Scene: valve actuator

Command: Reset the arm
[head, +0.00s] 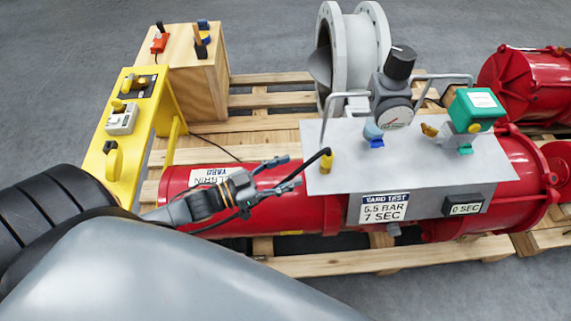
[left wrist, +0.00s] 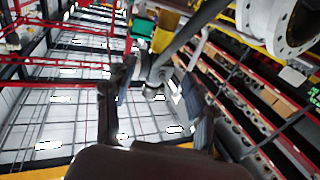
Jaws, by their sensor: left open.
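My left gripper (head: 281,173) is open in the head view, with its two fingers apart and pointing right, in front of the red cylinder (head: 335,205). A dark rod (head: 312,163) runs from near these fingers up to a yellow fitting (head: 326,163) at the left edge of the grey plate. In the left wrist view the open fingers of my left gripper (left wrist: 160,88) spread to both sides, and the grey rod (left wrist: 188,38) ends between them. I cannot tell whether a finger touches it. My right gripper is not in view.
The grey plate (head: 330,135) carries a gauge (head: 395,118) and a green-topped device (head: 474,108). A yellow stand (head: 172,105) and a wooden box (head: 190,65) stand at the left. A flanged grey pipe (head: 350,50) stands behind. Wooden pallets (head: 350,265) lie below.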

